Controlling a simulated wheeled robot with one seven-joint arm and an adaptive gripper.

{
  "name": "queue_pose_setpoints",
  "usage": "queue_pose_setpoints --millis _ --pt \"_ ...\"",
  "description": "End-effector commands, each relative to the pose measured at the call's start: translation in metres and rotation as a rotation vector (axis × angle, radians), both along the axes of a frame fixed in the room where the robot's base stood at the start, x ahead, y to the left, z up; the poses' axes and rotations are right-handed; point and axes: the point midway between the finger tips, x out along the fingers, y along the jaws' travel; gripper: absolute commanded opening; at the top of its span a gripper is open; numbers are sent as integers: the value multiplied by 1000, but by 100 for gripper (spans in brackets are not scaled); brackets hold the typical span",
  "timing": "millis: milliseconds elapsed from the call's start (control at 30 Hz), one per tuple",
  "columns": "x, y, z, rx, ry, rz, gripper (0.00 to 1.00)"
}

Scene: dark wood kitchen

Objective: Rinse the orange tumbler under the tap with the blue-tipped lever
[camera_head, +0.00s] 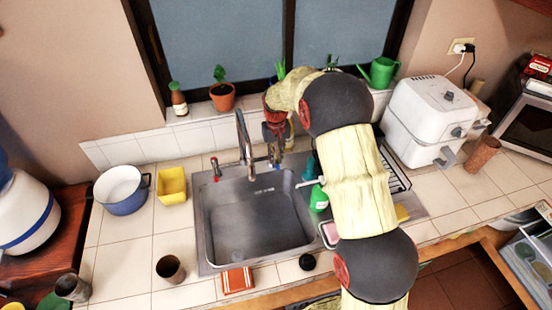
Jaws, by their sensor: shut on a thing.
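An orange-brown tumbler (482,153) stands on the right counter beside the white appliance. The metal tap (241,135) rises behind the sink, its spout over the basin. A lever with a red tip (214,162) is left of the tap. The blue tip of the other lever (277,166) shows just right of the tap, under my gripper (276,150). My gripper points down there and appears shut on that lever; its fingertips are small and partly hard to make out. I see no clear water stream.
The sink basin (250,228) looks empty. A blue pot (122,193) and yellow container (172,186) stand left, dark cups (170,268) in front. A green bottle (319,196) and drying rack (397,180) are right, partly behind my arm. Potted plants (222,94) line the sill.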

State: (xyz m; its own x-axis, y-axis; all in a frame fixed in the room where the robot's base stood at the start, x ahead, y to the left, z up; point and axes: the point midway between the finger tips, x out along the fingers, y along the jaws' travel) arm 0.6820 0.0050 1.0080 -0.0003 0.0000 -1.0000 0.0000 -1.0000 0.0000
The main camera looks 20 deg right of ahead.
Motion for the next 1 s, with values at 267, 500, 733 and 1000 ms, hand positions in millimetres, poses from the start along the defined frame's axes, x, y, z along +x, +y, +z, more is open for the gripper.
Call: queue_pose_setpoints --millis 267,500,733,1000 --pt "0 0 0 0 0 0 0" --pt "0 -2 1 0 0 22 0" --pt "1 -14 1 0 1 173 0" --pt "2 -17 0 0 0 234 0"
